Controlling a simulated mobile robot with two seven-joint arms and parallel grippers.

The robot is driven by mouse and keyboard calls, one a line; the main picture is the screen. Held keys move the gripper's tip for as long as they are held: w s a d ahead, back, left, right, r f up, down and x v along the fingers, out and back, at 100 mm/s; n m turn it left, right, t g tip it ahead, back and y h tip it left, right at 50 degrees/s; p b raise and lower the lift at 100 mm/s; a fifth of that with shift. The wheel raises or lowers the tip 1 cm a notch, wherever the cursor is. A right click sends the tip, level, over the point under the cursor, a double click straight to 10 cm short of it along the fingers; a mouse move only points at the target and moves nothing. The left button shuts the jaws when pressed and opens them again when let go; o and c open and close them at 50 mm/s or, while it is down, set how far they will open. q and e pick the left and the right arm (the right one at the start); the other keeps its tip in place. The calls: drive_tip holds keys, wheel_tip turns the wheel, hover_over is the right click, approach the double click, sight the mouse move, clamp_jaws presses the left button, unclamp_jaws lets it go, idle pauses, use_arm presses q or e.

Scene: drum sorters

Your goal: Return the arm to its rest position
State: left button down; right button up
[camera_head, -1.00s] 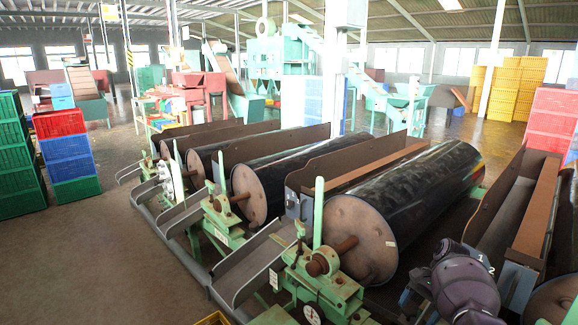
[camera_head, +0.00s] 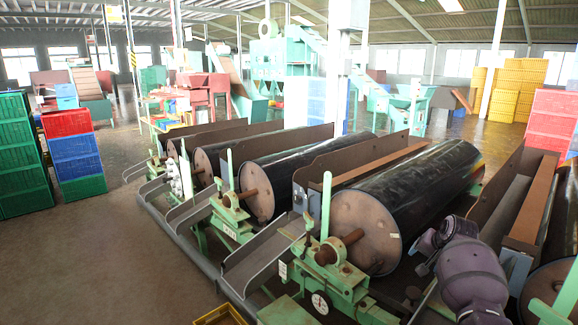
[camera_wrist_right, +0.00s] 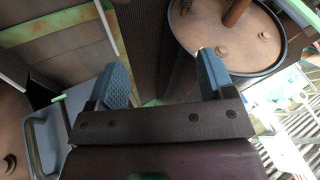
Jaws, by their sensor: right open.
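My right arm (camera_head: 470,275) comes in at the lower right of the head view, a dark purple link beside the nearest large black drum (camera_head: 405,205). Its fingers are not clear there. In the right wrist view my right gripper (camera_wrist_right: 164,80) is open, its two blue-grey fingers wide apart with nothing between them. Beyond the fingers are dark metal and the round brown end of a drum (camera_wrist_right: 235,40). My left gripper is in neither view.
Several black drums lie in a row between brown side plates. Green bearing stands (camera_head: 335,275) and grey chutes (camera_head: 262,255) are at their near ends. A yellow crate (camera_head: 220,316) is at the bottom edge. Open floor (camera_head: 90,250) lies left, beside stacked crates (camera_head: 75,155).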

drive_tip(key=s+a+f+n+t+h+b, duration=0.1)
drive_tip(key=s+a+f+n+t, duration=0.15)
drive_tip(key=s, duration=0.45)
drive_tip(key=s+a+f+n+t, duration=0.1)
drive_tip(key=s+a+n+t, duration=0.25)
drive_tip(key=s, duration=0.35)
drive_tip(key=s+a+f+n+t+h+b, duration=0.1)
drive_tip(key=s+a+f+n+t, duration=0.15)
drive_tip(key=s, duration=0.45)
drive_tip(key=s+a+f+g, duration=0.1)
drive_tip(key=s+f, duration=0.5)
drive_tip(key=s, duration=0.5)
drive_tip(key=s+a+f+g, duration=0.1)
drive_tip(key=s+f+g, duration=0.1)
drive_tip(key=s+f, duration=0.5)
drive_tip(key=s, duration=0.4)
drive_tip(key=shift+s+a+y, duration=0.3)
drive_tip(key=shift+a+y, duration=0.05)
drive_tip(key=shift+y, duration=0.05)
